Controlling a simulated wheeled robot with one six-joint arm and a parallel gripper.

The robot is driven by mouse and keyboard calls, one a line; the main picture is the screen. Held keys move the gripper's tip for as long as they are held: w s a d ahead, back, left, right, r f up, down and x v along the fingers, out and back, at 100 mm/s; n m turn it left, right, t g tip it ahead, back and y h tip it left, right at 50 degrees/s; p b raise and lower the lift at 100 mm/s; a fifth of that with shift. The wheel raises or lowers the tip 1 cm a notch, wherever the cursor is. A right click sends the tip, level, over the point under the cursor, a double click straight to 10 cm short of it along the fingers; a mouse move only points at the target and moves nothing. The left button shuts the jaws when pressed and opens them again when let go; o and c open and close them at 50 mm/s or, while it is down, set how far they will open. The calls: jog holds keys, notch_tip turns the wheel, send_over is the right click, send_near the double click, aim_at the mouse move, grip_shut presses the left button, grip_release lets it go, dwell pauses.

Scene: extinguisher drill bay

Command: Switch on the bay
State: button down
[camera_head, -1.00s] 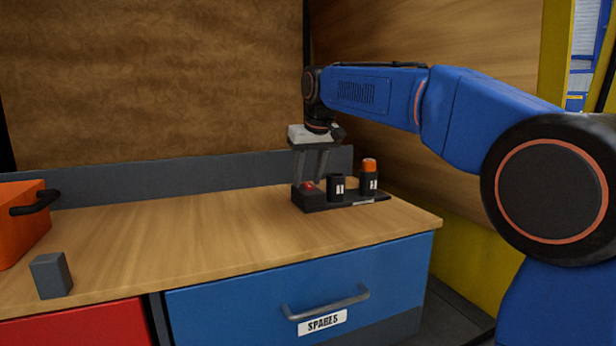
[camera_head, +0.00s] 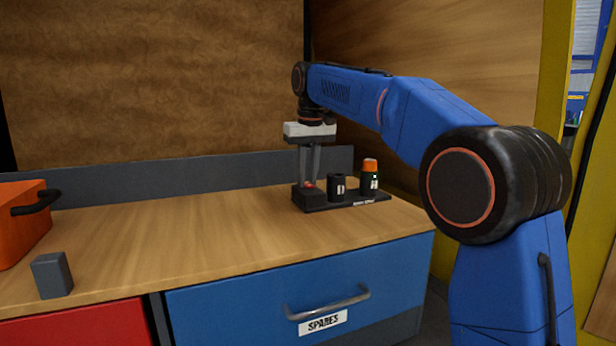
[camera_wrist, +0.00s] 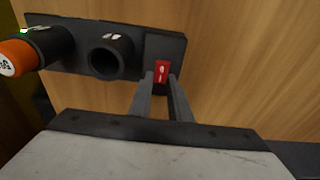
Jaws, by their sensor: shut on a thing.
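A dark stand (camera_head: 325,206) sits at the back right of the wooden worktop. At its left end is a small red rocker switch (camera_head: 309,185), which also shows in the wrist view (camera_wrist: 162,70) with a white mark on it. My gripper (camera_head: 309,184) points down from above. In the wrist view its fingertips (camera_wrist: 160,75) lie at either side of the red switch and are shut on it. The fingers partly cover the switch. Which way the rocker is tilted is not clear.
Beside the switch, the stand has an open black holder (camera_head: 337,187) and a dark cylinder with an orange cap (camera_head: 370,168). A grey block (camera_head: 51,275) and an orange box (camera_head: 20,225) are at left. A blue drawer (camera_head: 250,285) marked SPARES is below. The worktop's middle is clear.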

jog(key=shift+w+g, duration=0.1)
jog(key=shift+g, duration=0.3)
jog(key=c, duration=1.6)
grip_release()
jog(key=shift+c, duration=0.2)
